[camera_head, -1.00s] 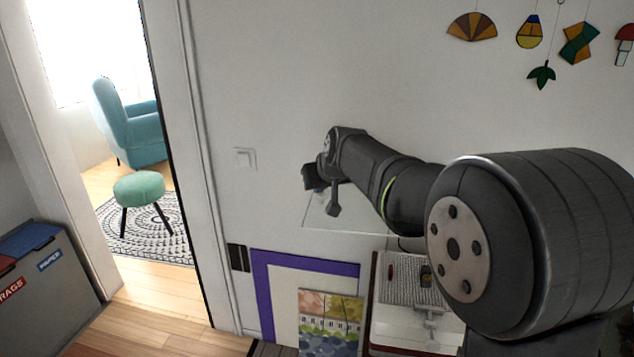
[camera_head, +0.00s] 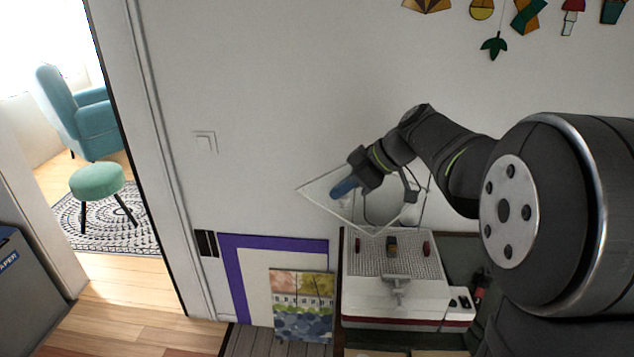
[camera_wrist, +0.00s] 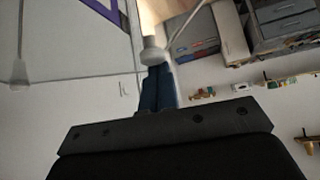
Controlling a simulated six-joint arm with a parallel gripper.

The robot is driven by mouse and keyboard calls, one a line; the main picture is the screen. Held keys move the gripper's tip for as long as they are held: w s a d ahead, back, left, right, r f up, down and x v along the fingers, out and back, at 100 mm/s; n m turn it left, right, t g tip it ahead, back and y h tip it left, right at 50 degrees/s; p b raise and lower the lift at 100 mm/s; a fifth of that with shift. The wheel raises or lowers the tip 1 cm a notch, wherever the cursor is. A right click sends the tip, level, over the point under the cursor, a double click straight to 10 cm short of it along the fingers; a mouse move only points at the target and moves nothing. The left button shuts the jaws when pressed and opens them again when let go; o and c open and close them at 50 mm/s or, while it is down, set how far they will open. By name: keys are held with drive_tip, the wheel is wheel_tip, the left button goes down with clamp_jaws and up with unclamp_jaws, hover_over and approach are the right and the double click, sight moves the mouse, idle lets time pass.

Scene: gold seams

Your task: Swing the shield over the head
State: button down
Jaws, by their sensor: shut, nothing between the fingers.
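The shield (camera_head: 322,192) is a clear, thin panel, tilted, in the middle of the head view, above and to the left of the machine's head (camera_head: 397,283). That head is a grey fitting on the gridded top. My gripper (camera_head: 344,188) has blue fingers, shut with nothing between them, and overlaps the panel; contact is not clear in the head view. A panel edge crosses behind the fingers.
The white and red machine (camera_head: 395,307) stands below the panel, with small dark and red items on its grid top (camera_head: 373,262). A purple-framed board (camera_head: 232,270) and a patterned picture (camera_head: 302,300) lean left of it. Coloured glass pieces (camera_head: 494,45) hang on the wall.

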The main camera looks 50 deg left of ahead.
sight(407, 204)
drive_tip(key=w+d+n, duration=0.1)
drive_tip(key=w+d, duration=0.1)
drive_tip(key=w+d+n+g, duration=0.1)
drive_tip(key=w+d, duration=0.2)
drive_tip(key=shift+w+d+h, duration=0.1)
drive_tip(key=shift+d+h, duration=0.05)
drive_tip(key=shift+h, duration=0.25)
drive_tip(key=w+d, duration=0.1)
drive_tip(key=w, duration=0.1)
drive_tip(key=w+d, duration=0.1)
drive_tip(key=w, duration=0.2)
drive_tip(key=shift+w+d, duration=0.3)
drive_tip(key=shift+d, duration=0.1)
drive_tip(key=shift+w+d, duration=0.3)
drive_tip(key=shift+w, duration=0.65)
drive_tip(key=shift+w+f, duration=0.1)
drive_tip(key=shift+s, duration=0.45)
drive_tip(key=shift+s+a+r, duration=0.3)
drive_tip(key=shift+s+r, duration=0.15)
drive_tip(key=shift+s, duration=0.2)
drive_tip(key=shift+s+a+r, duration=0.25)
drive_tip(key=shift+s+r, duration=0.2)
drive_tip(key=shift+s, duration=0.15)
drive_tip(key=w+d+r, duration=0.2)
drive_tip(key=w+r, duration=0.4)
drive_tip(key=shift+r, duration=0.3)
drive_tip(key=shift+s+a+f, duration=0.1)
drive_tip(key=shift+s, duration=0.05)
